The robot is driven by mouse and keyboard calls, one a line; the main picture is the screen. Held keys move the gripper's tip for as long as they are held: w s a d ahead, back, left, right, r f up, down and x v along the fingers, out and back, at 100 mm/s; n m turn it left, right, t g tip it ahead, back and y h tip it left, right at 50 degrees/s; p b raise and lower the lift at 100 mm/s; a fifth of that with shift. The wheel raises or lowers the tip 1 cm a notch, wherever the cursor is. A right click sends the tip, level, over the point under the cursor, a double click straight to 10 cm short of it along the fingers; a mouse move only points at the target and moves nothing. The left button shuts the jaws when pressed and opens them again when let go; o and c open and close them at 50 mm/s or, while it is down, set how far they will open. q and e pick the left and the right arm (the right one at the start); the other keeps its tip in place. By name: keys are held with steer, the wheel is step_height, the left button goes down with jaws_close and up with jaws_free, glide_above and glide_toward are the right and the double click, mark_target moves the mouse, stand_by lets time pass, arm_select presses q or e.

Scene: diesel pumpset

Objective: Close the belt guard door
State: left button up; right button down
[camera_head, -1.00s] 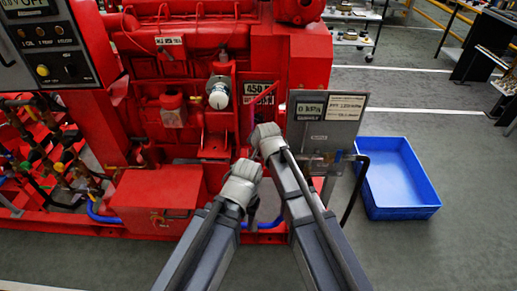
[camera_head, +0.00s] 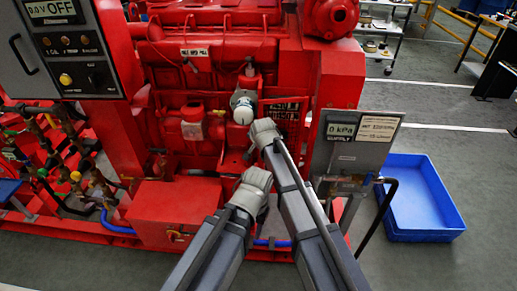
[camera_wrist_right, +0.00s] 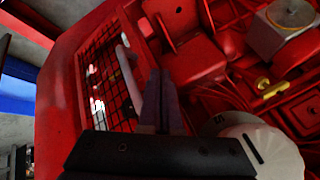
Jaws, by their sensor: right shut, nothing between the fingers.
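The belt guard door appears as a dark mesh panel (camera_head: 284,112) in the red housing. In the right wrist view the mesh (camera_wrist_right: 100,75) is at left, with a pale upright bar (camera_wrist_right: 131,80) beside it. I cannot tell whether the door sits flush. My right gripper (camera_wrist_right: 163,100) is shut and empty, its fingertips pointing up just right of the bar; I cannot tell if they touch.
A white knob (camera_head: 242,107) protrudes close to my right gripper; it is also near in the wrist view (camera_wrist_right: 265,145). A grey gauge panel (camera_head: 352,143) stands to the right, with a blue bin (camera_head: 452,212) beyond it. A red box (camera_head: 170,208) is low at left.

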steer(key=shift+w+a, duration=0.15)
steer(key=shift+w, duration=0.5)
arm_select(q)
steer(key=shift+r, duration=0.2)
arm_select(e)
steer(key=shift+r, duration=0.15)
